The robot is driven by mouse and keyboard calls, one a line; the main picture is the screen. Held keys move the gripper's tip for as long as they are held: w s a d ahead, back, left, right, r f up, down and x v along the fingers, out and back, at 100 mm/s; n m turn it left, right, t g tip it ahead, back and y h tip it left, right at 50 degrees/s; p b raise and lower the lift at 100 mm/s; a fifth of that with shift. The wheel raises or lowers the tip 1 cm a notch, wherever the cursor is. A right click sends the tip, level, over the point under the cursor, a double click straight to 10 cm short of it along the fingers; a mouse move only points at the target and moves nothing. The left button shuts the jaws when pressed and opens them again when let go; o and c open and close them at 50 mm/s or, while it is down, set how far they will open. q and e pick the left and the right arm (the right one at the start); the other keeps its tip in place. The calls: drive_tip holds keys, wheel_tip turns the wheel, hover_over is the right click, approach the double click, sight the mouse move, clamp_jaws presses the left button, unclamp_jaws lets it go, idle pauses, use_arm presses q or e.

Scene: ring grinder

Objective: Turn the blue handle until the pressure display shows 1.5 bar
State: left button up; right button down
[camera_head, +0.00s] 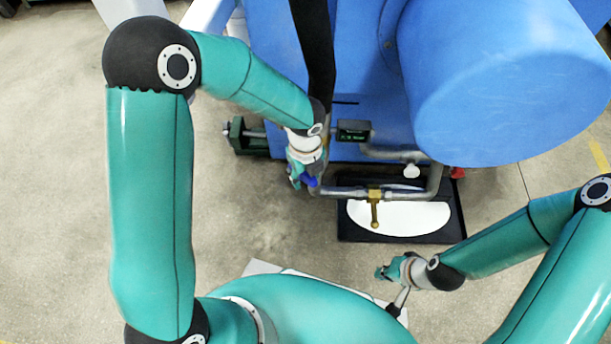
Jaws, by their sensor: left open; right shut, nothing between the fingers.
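The blue handle (311,181) sits on the grey pipework at the left end of the lower pipe. My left gripper (297,180) is right at the handle, over its left side, and open. Whether it touches the handle I cannot tell. The pressure display (354,131) is a small dark box on the pipe above, with greenish text too small to read. My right gripper (383,272) is shut and empty, low in the picture, below the black tray and apart from the pipes.
A brass valve (374,196) hangs from the lower pipe (345,192) above a black tray (390,238) holding white liquid. The large blue machine (470,80) fills the upper right. A dark green block (243,136) stands left of the pipes. Open concrete floor lies at left.

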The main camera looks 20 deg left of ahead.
use_arm(q)
drive_tip(key=shift+c, duration=0.4)
clamp_jaws()
drive_tip(key=p, duration=0.2)
drive_tip(key=r+p, duration=0.1)
drive_tip(key=p, duration=0.2)
drive_tip(key=shift+w+a+g+h, duration=0.15)
drive_tip(key=shift+g+h, duration=0.15)
drive_tip(key=shift+h, duration=0.1)
drive_tip(key=shift+f+p, duration=0.2)
drive_tip(key=shift+p, duration=0.1)
drive_tip(key=shift+o, duration=0.4)
unclamp_jaws()
drive_tip(key=shift+a, duration=0.1)
